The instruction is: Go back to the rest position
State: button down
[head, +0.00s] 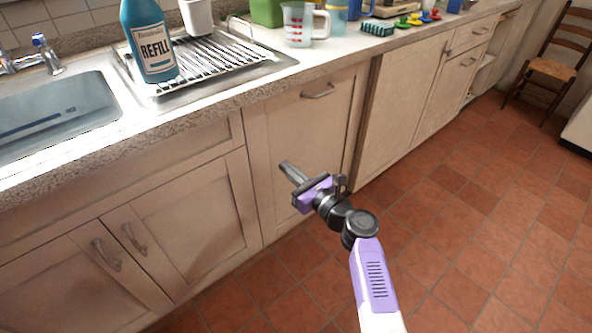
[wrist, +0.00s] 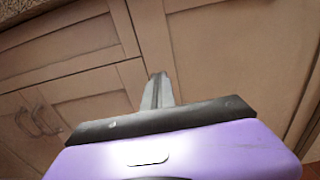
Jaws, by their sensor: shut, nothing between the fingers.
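My gripper (head: 286,167) is shut and empty in the head view. It is out in front of the cabinet doors, below the countertop, with its fingers pointing up and to the left. In the wrist view its fingers (wrist: 160,78) are together, with cabinet fronts behind them. Nothing is between or touching the fingers that I can see.
Cabinet doors (head: 187,218) run along the left, under a counter with a sink (head: 52,112), a drying rack (head: 207,62), a blue refill bottle (head: 150,45) and a measuring jug (head: 298,25). The tiled floor (head: 480,235) is clear on the right. A wooden chair (head: 553,70) stands at the far right.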

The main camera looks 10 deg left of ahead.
jog(key=shift+p+v, duration=0.3)
jog(key=shift+v, duration=1.2)
